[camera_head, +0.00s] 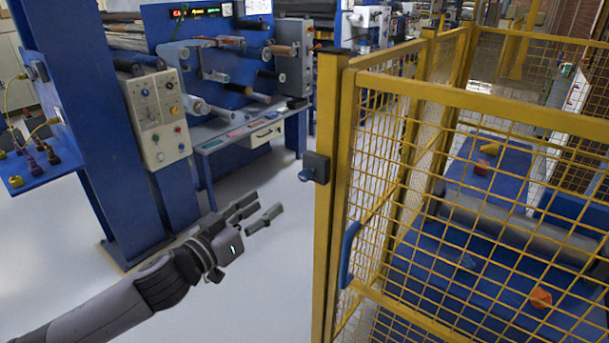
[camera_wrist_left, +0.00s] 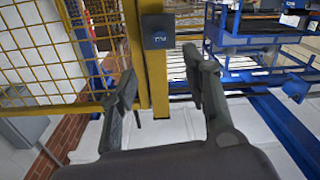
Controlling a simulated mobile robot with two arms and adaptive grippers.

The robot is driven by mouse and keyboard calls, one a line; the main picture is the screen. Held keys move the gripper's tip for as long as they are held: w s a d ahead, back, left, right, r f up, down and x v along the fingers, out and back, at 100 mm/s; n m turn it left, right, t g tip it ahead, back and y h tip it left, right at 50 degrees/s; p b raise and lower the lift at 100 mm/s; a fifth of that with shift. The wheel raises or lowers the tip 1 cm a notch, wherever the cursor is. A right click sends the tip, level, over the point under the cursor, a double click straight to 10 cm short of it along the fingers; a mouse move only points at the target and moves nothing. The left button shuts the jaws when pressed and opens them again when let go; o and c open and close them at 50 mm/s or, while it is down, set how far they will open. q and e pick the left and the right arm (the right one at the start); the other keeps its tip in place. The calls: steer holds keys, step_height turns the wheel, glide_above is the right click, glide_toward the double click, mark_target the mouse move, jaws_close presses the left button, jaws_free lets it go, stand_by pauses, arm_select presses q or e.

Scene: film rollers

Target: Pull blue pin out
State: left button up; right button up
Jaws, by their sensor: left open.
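The small blue pin (camera_head: 305,176) sticks out to the left from a dark latch box (camera_head: 317,165) on the yellow gate post. In the left wrist view the box (camera_wrist_left: 158,32) is ahead, near the top middle; the pin is too small to make out clearly there. My left gripper (camera_head: 268,203) is open and empty, left of and below the pin in the head view, apart from it. In the left wrist view its two fingers (camera_wrist_left: 159,68) stand wide apart, below the box. My right gripper is not in view.
A yellow mesh cage (camera_head: 440,190) with a blue handle (camera_head: 349,254) fills the right side. Blue machinery with a control panel (camera_head: 158,118) stands at the left. A worktable (camera_head: 243,133) is behind. White floor is open around my left arm.

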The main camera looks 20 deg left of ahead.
mark_target(302, 177)
arm_select(q)
steer(key=p+x, duration=0.4)
steer(key=x, duration=1.1)
steer(key=shift+c, duration=0.4)
jaws_close()
